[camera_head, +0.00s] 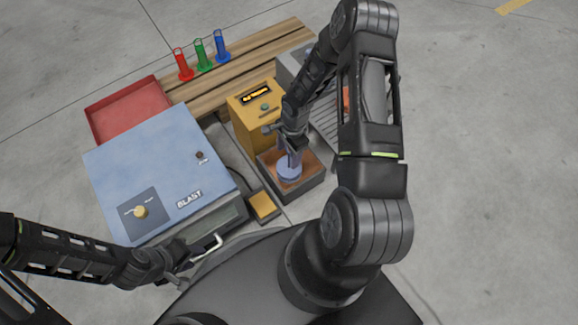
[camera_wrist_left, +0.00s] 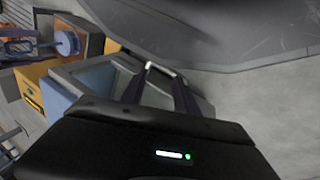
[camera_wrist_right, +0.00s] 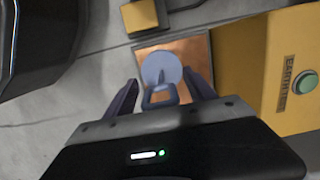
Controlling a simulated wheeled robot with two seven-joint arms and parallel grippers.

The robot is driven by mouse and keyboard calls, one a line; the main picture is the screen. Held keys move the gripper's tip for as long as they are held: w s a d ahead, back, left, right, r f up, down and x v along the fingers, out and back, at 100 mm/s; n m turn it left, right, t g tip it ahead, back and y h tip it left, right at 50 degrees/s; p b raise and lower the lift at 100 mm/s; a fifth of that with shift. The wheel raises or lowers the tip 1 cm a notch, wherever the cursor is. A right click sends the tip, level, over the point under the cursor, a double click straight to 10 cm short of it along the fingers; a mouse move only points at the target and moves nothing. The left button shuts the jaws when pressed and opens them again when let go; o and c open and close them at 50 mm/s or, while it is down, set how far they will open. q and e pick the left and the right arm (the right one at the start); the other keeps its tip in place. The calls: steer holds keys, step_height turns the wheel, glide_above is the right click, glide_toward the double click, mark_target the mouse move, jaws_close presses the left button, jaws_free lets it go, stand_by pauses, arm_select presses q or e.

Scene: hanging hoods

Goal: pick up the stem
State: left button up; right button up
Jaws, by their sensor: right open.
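The stem (camera_head: 289,170) is a pale lavender piece with a round disc at its foot, upright on a copper-coloured plate (camera_head: 312,163). In the right wrist view the stem (camera_wrist_right: 161,68) lies between my right gripper's (camera_wrist_right: 160,82) fingers, its loop nearest the palm. The fingers stand apart on both sides, with visible gaps. In the head view my right gripper (camera_head: 291,142) is over the stem and partly hides its top. My left gripper (camera_head: 190,258) is at the white handle (camera_head: 210,246) of the blue cabinet; its grip there is unclear.
The blue blast cabinet (camera_head: 150,165) stands left of the stem. A yellow box (camera_head: 251,120) with a green button is close behind the plate. A yellow pad (camera_head: 262,205) lies in front. A red tray (camera_head: 125,107) and red, green and blue holders (camera_head: 203,55) are farther back.

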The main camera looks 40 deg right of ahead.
steer(key=shift+c, duration=0.4)
jaws_close()
stand_by(0.5)
